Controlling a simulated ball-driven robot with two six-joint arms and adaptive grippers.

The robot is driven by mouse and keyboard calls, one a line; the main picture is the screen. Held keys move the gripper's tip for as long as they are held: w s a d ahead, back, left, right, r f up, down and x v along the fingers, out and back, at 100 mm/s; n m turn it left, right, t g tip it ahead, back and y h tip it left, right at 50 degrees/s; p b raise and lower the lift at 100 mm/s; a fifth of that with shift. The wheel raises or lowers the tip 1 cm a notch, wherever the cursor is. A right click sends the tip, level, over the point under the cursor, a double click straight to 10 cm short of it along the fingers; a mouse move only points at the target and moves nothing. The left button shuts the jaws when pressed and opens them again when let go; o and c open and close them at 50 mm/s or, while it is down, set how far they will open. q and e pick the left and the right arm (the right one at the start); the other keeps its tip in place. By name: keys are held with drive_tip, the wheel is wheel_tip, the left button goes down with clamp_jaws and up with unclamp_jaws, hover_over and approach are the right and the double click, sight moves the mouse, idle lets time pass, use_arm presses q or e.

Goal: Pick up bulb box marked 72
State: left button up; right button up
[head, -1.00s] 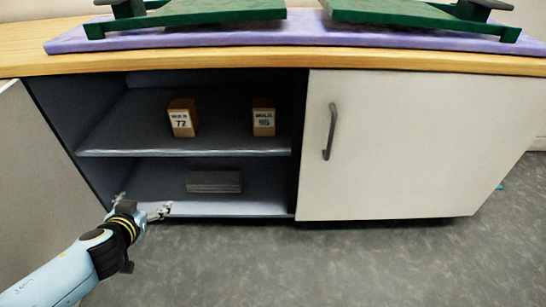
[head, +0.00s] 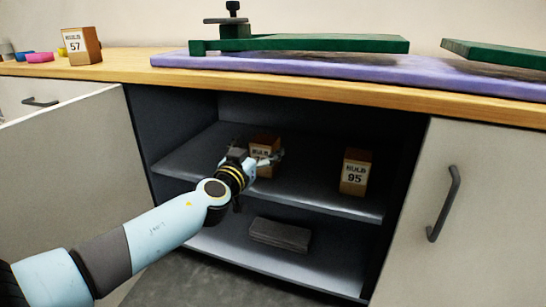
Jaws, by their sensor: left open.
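The bulb box marked 72 (head: 265,141) is a brown box with a white label on the upper shelf of the open cabinet. My left gripper (head: 260,160) is open in front of this box and covers its lower left part. Its number is hard to read now. I cannot tell whether the fingers are on either side of the box or touch it. My right gripper is out of view.
Another bulb box marked 95 (head: 355,172) stands to the right on the same shelf (head: 310,190). A grey block (head: 280,234) lies on the lower shelf. A box marked 57 (head: 80,46) stands on the countertop (head: 125,66). An open door (head: 75,160) is at left.

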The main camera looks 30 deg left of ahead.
sight(269, 136)
use_arm(q)
drive_tip(key=shift+w+a, duration=0.25)
drive_tip(key=shift+w, duration=0.45)
drive_tip(key=x, duration=0.4)
drive_tip(key=shift+w+a+f, duration=0.2)
drive_tip(key=shift+a+f, duration=0.05)
drive_tip(key=shift+a, duration=0.05)
drive_tip(key=shift+w, duration=0.15)
drive_tip(key=c, duration=1.2)
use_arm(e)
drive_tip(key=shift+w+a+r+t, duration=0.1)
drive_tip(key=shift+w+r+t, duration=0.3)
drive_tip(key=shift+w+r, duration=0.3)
